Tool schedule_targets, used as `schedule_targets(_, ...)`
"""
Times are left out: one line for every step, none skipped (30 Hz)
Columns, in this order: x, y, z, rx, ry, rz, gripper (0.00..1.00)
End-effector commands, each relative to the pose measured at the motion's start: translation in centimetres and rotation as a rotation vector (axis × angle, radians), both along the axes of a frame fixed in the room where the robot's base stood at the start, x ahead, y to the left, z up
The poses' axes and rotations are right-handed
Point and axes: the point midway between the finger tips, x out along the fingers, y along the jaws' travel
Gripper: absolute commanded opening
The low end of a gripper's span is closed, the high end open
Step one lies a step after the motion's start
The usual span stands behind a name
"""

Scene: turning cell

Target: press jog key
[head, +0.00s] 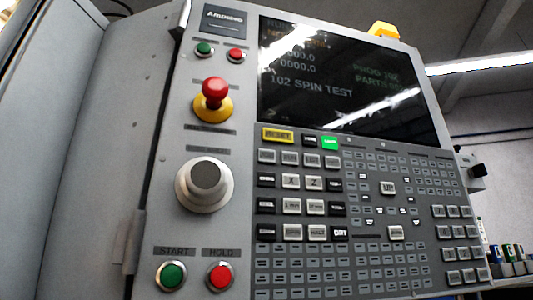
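A grey machine control panel (165,135) fills much of the head view, tilted in the picture. Its keypad lies below the screen, with rows of small grey and black keys. I cannot tell which key is the jog key, since most labels are too small or blurred to read. A yellow RESET key (278,135) and a bright green lit key (329,142) sit in the top row. Keys marked X (291,182), Z (314,184), UP (387,188) and DRY (340,233) are legible. My gripper is not in view.
The screen (345,85) reads "102 SPIN TEST" under glare. A red emergency stop (215,92) on a yellow base and a large round knob (205,182) stick out at left. Green START (172,275) and red HOLD (220,276) buttons sit below. Nothing visible blocks the panel's front.

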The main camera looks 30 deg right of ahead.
Motion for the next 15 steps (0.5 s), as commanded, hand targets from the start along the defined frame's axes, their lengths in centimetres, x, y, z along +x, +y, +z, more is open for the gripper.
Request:
schedule_targets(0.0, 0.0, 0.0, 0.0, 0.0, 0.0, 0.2)
schedule_targets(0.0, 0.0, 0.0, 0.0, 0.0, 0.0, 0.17)
schedule_targets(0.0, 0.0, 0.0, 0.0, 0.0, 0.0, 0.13)
schedule_targets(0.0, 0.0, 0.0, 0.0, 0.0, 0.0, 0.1)
schedule_targets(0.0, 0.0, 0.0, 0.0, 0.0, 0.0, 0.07)
schedule_targets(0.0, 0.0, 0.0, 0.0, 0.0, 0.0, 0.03)
schedule_targets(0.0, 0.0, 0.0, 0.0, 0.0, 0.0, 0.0)
schedule_targets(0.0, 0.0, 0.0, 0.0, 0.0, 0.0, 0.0)
schedule_targets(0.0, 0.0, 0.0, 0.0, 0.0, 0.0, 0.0)
schedule_targets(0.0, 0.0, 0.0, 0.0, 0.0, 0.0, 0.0)
schedule_targets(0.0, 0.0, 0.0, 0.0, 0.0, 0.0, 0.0)
schedule_targets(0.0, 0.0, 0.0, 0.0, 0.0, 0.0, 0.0)
schedule_targets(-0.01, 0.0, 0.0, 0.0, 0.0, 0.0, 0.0)
schedule_targets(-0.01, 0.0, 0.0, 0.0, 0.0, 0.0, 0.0)
schedule_targets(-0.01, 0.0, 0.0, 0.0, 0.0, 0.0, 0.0)
